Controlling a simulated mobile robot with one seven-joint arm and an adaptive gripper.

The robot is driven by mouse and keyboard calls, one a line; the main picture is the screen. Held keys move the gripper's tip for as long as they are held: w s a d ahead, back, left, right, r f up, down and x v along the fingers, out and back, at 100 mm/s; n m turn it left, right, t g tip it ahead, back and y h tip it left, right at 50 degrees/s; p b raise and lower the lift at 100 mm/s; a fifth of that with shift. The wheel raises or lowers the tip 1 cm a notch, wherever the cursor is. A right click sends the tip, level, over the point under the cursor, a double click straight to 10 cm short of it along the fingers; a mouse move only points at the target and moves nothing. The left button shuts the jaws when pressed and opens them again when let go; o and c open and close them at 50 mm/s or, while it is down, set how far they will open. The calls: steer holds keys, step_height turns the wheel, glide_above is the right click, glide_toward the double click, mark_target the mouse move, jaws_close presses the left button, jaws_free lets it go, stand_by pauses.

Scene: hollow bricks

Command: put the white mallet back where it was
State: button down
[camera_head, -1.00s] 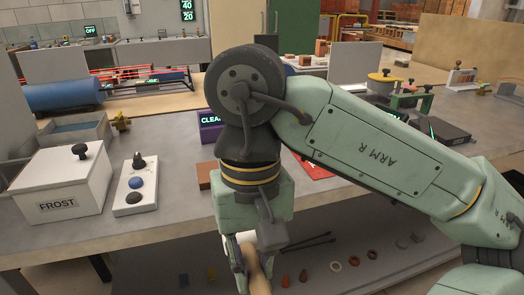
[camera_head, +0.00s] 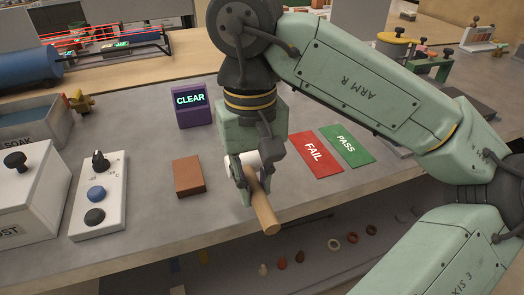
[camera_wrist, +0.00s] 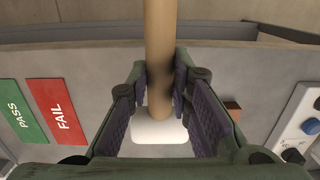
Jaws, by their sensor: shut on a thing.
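The white mallet has a white head (camera_head: 240,163) and a tan wooden handle (camera_head: 263,210). My gripper (camera_head: 252,186) is shut on the mallet's handle close to the head. In the head view the handle tilts down toward the front, over the front edge of the bench. In the wrist view the handle (camera_wrist: 159,60) runs between the two fingers and the white head (camera_wrist: 158,131) lies beyond it. I cannot tell whether the head touches the bench top.
On the bench (camera_head: 160,222), a brown brick (camera_head: 188,177) lies left of my gripper, with a purple CLEAR display (camera_head: 191,105) behind. Red FAIL (camera_head: 315,154) and green PASS (camera_head: 346,145) mats lie to the right. A control box (camera_head: 98,195) stands left. A lower shelf (camera_head: 225,268) holds several small parts.

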steer(key=w, duration=0.3)
steer(key=w+d+p, duration=0.1)
steer(key=w, duration=0.2)
steer(key=w+d+f+p, duration=0.1)
steer(key=w, duration=0.3)
steer(key=shift+f+p, duration=0.65)
steer(key=shift+f, duration=1.1)
steer(key=shift+f, duration=0.15)
steer(key=c, duration=1.9)
jaws_free()
steer(key=shift+f+b, duration=0.1)
steer(key=shift+b, duration=0.2)
steer(key=o, duration=0.5)
steer(key=shift+c, duration=0.2)
step_height(320, 180, up, 13)
steer(key=shift+w+f+b, duration=0.2)
steer(key=shift+w+b, duration=0.1)
